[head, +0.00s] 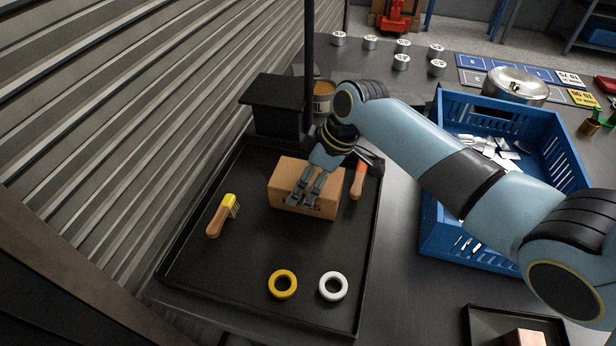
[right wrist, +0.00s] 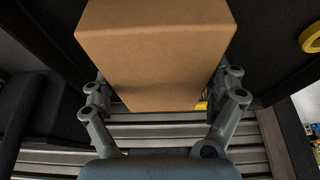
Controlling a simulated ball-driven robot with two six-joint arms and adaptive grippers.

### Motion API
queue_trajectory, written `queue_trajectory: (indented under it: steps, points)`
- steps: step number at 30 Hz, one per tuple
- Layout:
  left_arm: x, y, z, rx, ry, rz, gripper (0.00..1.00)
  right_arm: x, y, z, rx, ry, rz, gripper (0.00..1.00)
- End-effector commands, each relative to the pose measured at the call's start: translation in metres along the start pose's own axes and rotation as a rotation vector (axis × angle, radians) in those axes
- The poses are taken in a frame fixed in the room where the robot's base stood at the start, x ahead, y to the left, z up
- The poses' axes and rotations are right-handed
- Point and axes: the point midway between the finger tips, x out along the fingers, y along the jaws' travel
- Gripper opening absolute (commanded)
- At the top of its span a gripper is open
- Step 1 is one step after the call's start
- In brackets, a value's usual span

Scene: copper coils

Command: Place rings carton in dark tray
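The rings carton (head: 283,184), a brown box with dark lettering on its front, is over the far middle of the dark tray (head: 190,271). I cannot tell whether it rests on the tray floor or is held just above it. My right gripper (head: 306,196) reaches down over the carton. In the right wrist view the carton (right wrist: 157,55) fills the space between the fingers (right wrist: 163,78), which close against its two sides; the fingertips are partly hidden. My left gripper is not in view.
The tray also holds a yellow-tipped brush (head: 221,216), an orange-handled tool (head: 357,181), a yellow ring (head: 283,284) and a white ring (head: 333,286). A black block (head: 277,92) with a pole stands behind. A blue crate (head: 466,256) is right; a ribbed wall (head: 120,110) is left.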

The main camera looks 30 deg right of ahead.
Motion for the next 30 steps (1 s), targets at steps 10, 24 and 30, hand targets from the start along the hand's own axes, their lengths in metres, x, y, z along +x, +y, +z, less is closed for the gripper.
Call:
queue_trajectory:
  steps: [10, 24, 30]
  points:
    - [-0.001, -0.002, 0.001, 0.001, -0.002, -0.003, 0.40, -0.003, 0.000, -0.001, 0.000, 0.000, 0.000, 1.00]
    - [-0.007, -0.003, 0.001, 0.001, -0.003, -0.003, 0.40, -0.091, 0.001, -0.001, -0.003, 0.000, 0.003, 1.00]
    - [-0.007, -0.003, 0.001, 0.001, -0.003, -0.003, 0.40, -0.117, 0.001, -0.001, 0.000, 0.000, 0.001, 1.00]
